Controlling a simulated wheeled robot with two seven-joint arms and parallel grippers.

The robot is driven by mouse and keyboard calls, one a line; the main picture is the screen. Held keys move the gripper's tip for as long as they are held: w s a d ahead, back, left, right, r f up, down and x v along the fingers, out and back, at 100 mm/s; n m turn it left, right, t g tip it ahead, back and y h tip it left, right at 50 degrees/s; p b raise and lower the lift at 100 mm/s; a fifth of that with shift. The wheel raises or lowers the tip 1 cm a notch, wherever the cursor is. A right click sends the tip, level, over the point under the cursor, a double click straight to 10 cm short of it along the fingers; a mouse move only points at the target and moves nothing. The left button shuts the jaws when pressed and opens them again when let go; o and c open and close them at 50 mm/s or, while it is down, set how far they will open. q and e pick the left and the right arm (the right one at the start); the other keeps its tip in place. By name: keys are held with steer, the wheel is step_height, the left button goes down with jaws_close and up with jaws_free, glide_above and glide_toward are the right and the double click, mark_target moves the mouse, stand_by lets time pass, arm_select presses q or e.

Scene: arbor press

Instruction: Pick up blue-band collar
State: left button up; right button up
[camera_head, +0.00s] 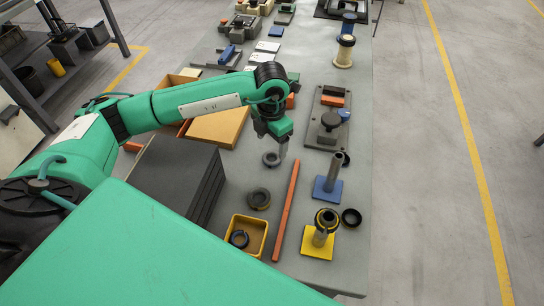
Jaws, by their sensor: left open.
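My left gripper (283,147) points down above the bench, close to a dark grey ring-shaped collar (270,159) lying flat. I cannot tell if the fingers touch it. A second dark collar (259,199) lies nearer on the bench, and another (239,239) is in a yellow bin (249,222). A black ring (351,218) lies at the right. A post on a yellow base (318,244) carries a dark collar with a yellowish band. A bare grey post stands on a blue base (327,191). No blue band can be made out on any collar. My right gripper is out of view.
A long orange bar (286,212) lies just right of the loose collars. A dark press-like fixture (328,120) stands behind the posts. A stack of dark slabs (175,175) and a tan box (217,128) are at the left.

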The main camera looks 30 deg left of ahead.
mark_target(272, 161)
arm_select(q)
steer(key=shift+f, duration=0.8)
steer(key=f+p, duration=0.2)
steer(key=f, duration=0.2)
steer(key=shift+w+f, duration=0.1)
steer(key=shift+w, duration=0.1)
steer(key=shift+f, duration=0.55)
steer(key=c, duration=1.2)
steer(key=shift+r, duration=0.1)
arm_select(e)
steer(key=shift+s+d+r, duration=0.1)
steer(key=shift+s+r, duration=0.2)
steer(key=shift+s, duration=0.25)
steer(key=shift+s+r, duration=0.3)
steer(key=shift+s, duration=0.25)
